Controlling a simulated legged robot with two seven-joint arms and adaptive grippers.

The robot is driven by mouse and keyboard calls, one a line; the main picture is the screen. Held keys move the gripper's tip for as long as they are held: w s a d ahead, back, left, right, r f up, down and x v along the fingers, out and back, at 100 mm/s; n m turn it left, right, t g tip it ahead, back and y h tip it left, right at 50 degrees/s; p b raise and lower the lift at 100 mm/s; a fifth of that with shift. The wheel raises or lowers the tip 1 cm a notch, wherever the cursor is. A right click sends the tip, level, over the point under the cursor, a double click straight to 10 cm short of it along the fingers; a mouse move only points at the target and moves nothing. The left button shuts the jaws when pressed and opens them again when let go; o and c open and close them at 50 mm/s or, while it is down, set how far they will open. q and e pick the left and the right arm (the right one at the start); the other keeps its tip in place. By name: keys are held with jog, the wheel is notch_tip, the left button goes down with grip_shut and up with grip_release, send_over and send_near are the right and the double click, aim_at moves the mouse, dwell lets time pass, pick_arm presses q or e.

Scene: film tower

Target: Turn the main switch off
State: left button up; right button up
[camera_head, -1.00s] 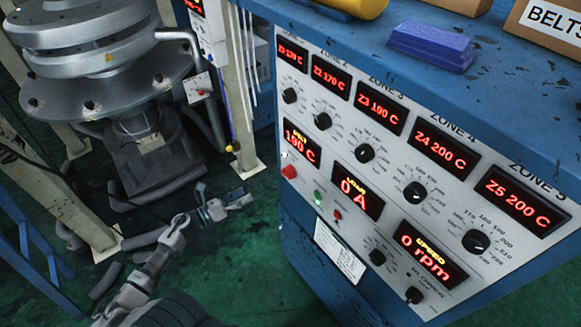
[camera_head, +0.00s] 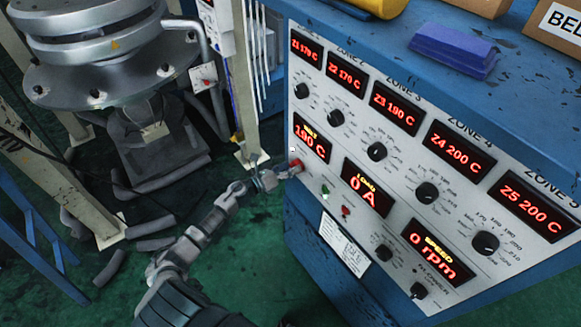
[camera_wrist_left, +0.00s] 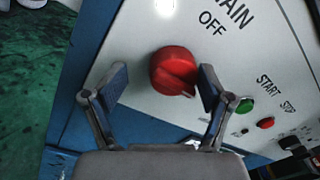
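The main switch (camera_wrist_left: 173,71) is a red rotary knob on the white panel face, below the printed words "MAIN" and "OFF" in the left wrist view. In the head view the red knob (camera_head: 295,166) sits at the panel's left edge. My left gripper (camera_wrist_left: 160,82) is open, with one finger on each side of the knob. The right finger is close to the knob; I cannot tell if it touches. In the head view the left gripper (camera_head: 268,180) reaches the knob from the left. My right gripper is not in view.
A green start button (camera_wrist_left: 244,105) and a red stop button (camera_wrist_left: 265,123) lie right of the knob. The blue cabinet (camera_head: 308,240) carries several lit displays and black dials. A cream post (camera_head: 240,100) stands just behind the gripper. Green floor is free below.

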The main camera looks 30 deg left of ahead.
pick_arm(q)
jog(key=shift+a+f, duration=0.15)
jog(key=shift+d, duration=0.25)
jog(key=shift+d+r, duration=0.35)
jog(key=shift+d, duration=0.5)
jog(key=c, duration=0.5)
jog(key=shift+d, duration=0.25)
jog(key=c, duration=0.4)
jog(key=shift+c, duration=1.3)
jog(key=shift+a, duration=0.65)
jog(key=shift+d, duration=0.1)
jog(key=shift+d+r, duration=0.1)
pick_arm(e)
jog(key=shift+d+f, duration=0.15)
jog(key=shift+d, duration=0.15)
